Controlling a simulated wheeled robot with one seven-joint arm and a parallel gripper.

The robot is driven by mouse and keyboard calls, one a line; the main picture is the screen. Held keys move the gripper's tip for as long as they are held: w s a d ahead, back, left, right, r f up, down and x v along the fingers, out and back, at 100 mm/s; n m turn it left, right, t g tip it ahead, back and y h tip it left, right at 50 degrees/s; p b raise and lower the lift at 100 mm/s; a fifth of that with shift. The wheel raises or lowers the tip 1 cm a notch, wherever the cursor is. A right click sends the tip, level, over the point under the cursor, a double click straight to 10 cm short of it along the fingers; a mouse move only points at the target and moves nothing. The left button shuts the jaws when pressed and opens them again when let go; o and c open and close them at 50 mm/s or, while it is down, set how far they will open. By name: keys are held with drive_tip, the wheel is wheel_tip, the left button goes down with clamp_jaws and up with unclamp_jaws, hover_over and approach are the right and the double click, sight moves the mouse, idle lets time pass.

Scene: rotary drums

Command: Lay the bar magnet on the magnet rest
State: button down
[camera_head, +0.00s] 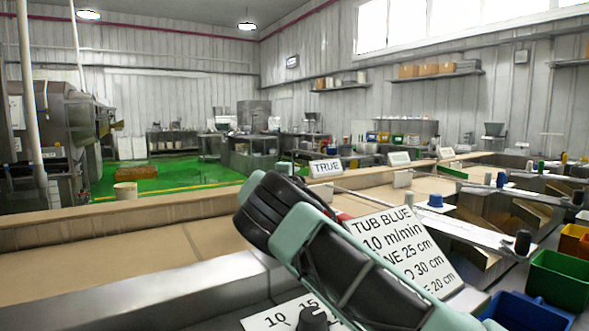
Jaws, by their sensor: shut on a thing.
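My arm (350,262), teal and black, reaches up from the lower right across the middle of the view. My gripper does not show; the arm's bulk hides what lies behind it. A small red patch (343,217) shows at the arm's right edge, beside the white sign; I cannot tell what it belongs to. I cannot make out the bar magnet or the magnet rest.
A long tan conveyor (120,250) with raised edges crosses the view. A white sign (405,245) reading "TUB BLUE" stands right of my arm. Green (560,280), blue (530,312) and orange (573,240) bins are at lower right. A dial plate (262,321) lies at bottom centre.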

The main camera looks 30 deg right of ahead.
drive_tip(key=shift+b, duration=0.3)
drive_tip(key=c, duration=1.2)
unclamp_jaws()
drive_tip(key=shift+f, duration=0.2)
drive_tip(key=shift+s, duration=0.1)
drive_tip(key=shift+r+p, duration=0.25)
drive_tip(key=shift+p, duration=0.15)
drive_tip(key=b+v, duration=0.3)
drive_tip(key=v, duration=0.9)
